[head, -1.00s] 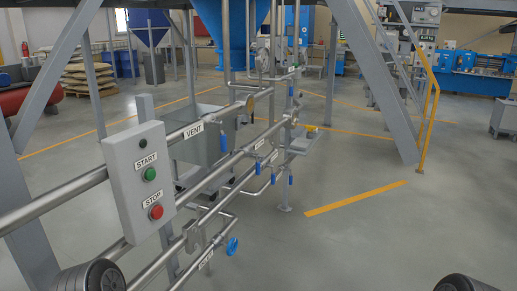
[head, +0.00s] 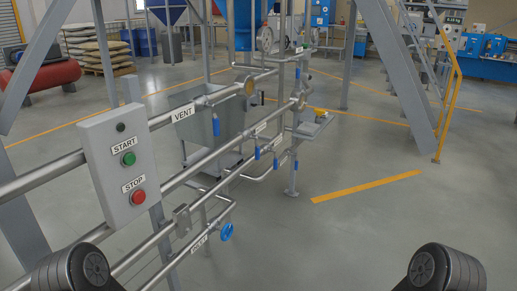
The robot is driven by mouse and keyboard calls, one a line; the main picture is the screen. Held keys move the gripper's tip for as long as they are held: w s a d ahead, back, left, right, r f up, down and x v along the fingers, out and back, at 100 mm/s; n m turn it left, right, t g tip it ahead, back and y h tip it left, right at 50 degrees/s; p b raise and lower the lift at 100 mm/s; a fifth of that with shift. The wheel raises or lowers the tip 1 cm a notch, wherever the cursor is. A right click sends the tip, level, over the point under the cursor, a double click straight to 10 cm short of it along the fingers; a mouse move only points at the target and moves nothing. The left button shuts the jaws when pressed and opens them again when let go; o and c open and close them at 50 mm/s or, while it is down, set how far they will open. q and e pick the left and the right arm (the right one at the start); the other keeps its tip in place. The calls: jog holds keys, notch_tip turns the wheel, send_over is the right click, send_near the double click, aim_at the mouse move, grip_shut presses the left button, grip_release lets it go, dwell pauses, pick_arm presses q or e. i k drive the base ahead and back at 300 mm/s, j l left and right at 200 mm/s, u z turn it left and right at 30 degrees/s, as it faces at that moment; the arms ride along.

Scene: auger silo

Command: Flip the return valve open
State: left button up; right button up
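Several blue-handled valves sit on the steel pipe rack. One blue lever (head: 216,126) hangs down by the upper pipe, right of the VENT label (head: 181,131). More blue levers hang farther back, including one on the middle pipe (head: 257,152), a second (head: 276,165) and a third (head: 295,167). A blue handwheel (head: 227,232) is on the lower pipe. Neither gripper shows; only dark rounded parts of my arms are at the bottom corners.
A grey START/STOP box (head: 121,166) with green and red buttons stands at the left front of the pipes. A grey bin (head: 199,135) is behind the rack. A yellow-railed stair (head: 440,110) is at right. The floor right of the rack is clear.

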aim_at(257, 148)
jog(key=i+l+u, duration=0.1)
jog(key=i+l, duration=0.25)
jog(key=i+l+u, duration=0.1)
jog(key=i+l, duration=0.25)
jog(key=l, duration=0.3)
jog(key=i+l+u, duration=0.1)
jog(key=i+l, duration=0.25)
jog(key=l, duration=0.15)
jog(key=i+l+u, duration=0.1)
jog(key=i+l, duration=0.25)
jog(key=l, duration=0.2)
jog(key=i+l, duration=0.3)
jog(key=l, duration=0.3)
jog(key=i+l+u, duration=0.15)
jog(key=i+l, duration=0.15)
jog(key=l, duration=0.25)
jog(key=i+l+u, duration=0.1)
jog(key=i+l, duration=0.15)
jog(key=l, duration=0.35)
jog(key=i+l+u, duration=0.1)
jog(key=i+l, duration=0.15)
jog(key=l, duration=0.4)
